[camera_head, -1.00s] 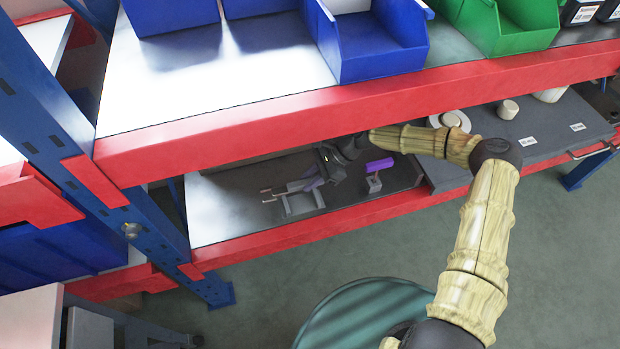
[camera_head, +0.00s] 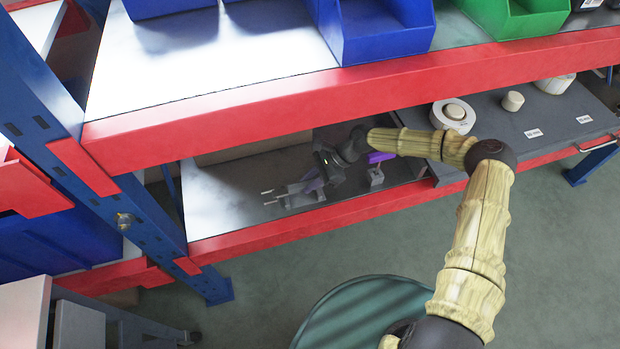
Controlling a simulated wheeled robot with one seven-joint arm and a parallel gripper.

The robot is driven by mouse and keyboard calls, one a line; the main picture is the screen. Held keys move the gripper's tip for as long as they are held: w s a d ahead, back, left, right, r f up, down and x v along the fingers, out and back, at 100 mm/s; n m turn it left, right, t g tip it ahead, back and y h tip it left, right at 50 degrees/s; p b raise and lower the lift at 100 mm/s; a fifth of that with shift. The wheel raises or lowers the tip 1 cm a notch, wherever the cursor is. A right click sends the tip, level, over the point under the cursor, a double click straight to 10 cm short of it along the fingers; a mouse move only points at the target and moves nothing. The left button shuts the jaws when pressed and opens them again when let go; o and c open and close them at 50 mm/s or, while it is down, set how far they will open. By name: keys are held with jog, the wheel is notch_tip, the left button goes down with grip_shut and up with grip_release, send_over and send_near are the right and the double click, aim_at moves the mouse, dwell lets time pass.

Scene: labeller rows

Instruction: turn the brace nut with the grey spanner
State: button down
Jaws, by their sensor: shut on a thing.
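My gripper (camera_head: 318,180) is low over the lower shelf, under the red beam. It is shut on a thin grey tool, seemingly the grey spanner (camera_head: 290,190); its outline is small and partly hidden by the gripper. Two thin light prongs point left from there. A grey holder (camera_head: 304,200) sits just below the tool; whether they touch I cannot tell. A round metal nut (camera_head: 124,221), seemingly the brace nut, sticks out of the blue upright at the left, well away from my gripper.
A purple-handled tool (camera_head: 380,157) stands on a small grey block right of my gripper. The red beam (camera_head: 300,108) runs close above my arm. A dark tray (camera_head: 500,135) carries several pale round parts. The left of the lower shelf (camera_head: 215,205) is bare.

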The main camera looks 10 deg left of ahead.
jog(key=shift+f, duration=0.6)
jog(key=c, duration=1.1)
grip_release()
jog(key=shift+c, duration=0.2)
jog(key=p+v, duration=0.1)
jog(key=v, duration=1.1)
jog(key=shift+w, duration=0.1)
jog(key=shift+f, duration=0.1)
